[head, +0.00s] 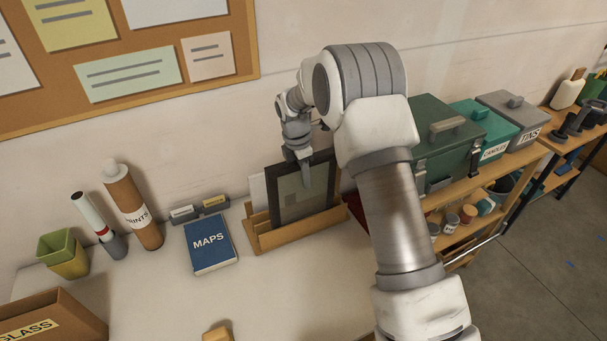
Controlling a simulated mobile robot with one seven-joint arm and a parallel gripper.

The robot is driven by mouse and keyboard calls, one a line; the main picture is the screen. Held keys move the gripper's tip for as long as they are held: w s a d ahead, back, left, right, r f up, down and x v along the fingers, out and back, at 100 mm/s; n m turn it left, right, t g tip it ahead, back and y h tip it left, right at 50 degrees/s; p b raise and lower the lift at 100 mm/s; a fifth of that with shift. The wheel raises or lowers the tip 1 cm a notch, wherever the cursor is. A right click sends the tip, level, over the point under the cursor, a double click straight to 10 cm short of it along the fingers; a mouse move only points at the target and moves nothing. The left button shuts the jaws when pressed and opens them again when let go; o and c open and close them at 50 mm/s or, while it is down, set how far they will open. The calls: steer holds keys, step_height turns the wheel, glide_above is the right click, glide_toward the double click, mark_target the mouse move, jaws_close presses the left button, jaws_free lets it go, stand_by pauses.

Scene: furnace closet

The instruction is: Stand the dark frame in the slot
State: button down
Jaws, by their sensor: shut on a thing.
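The dark frame (288,201) has a black border and a grey-green panel. It stands nearly upright at the wooden rack (318,226), with its lower edge behind the rack's front rail. I cannot tell whether that edge is fully seated in a slot. My gripper (305,172) is shut on the top part of the dark frame, with one grey finger in front of its panel. A pale, flat item (258,192) stands behind the dark frame at the left.
Green and grey boxes (512,112) fill the right shelf.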

mark_target(304, 189)
steer(key=shift+f+b, duration=0.3)
steer(key=shift+f, duration=0.45)
steer(key=shift+f+b, duration=1.2)
steer(key=shift+f, duration=0.55)
jaws_free()
steer(key=shift+s+a+r+p, duration=0.15)
steer(key=shift+a+r+p, duration=0.15)
steer(key=shift+r+p, duration=2)
steer(key=shift+s+a+r+p, duration=0.1)
steer(key=shift+a+r+p, duration=0.25)
steer(key=shift+r+p, duration=1.95)
steer(key=shift+s+a+r+p, duration=0.25)
steer(key=shift+r+p, duration=0.45)
steer(key=shift+r, duration=3.15)
steer(key=shift+w, duration=0.1)
